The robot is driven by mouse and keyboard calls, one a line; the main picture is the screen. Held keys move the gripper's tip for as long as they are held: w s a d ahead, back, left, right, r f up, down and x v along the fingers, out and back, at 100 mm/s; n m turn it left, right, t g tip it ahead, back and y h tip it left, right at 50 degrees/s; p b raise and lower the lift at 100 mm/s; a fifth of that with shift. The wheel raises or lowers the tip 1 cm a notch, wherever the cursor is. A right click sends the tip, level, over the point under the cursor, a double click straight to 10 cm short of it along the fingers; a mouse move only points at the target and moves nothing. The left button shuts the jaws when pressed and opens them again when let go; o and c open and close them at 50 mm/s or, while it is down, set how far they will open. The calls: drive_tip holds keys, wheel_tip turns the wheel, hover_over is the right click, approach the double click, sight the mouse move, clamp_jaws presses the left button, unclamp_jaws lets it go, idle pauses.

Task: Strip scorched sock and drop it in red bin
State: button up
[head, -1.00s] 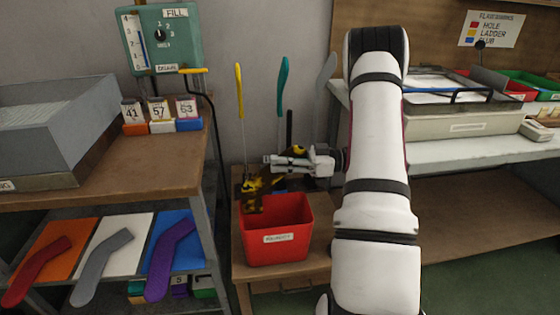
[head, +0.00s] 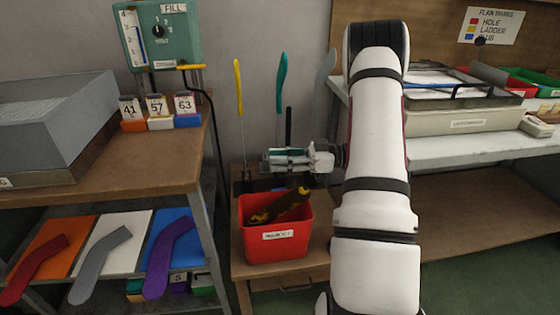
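The scorched sock (head: 282,207), dark brown with yellow patches, lies slantwise in the red bin (head: 278,247), its upper end leaning at the right rim. The bin stands on a low wooden stand and has a white label on its front. My gripper (head: 268,160) is above the bin, pointing left, and is clear of the sock. Its fingers look apart with no sock between them, though they are small in this view. Part of the sock is hidden inside the bin.
Yellow (head: 238,85), teal (head: 282,82) and grey (head: 326,66) upright tools stand behind the bin. A white-topped bench with trays (head: 462,122) is at right.

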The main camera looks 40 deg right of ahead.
wheel_tip(320, 180, up, 9)
idle(0.3)
idle(0.8)
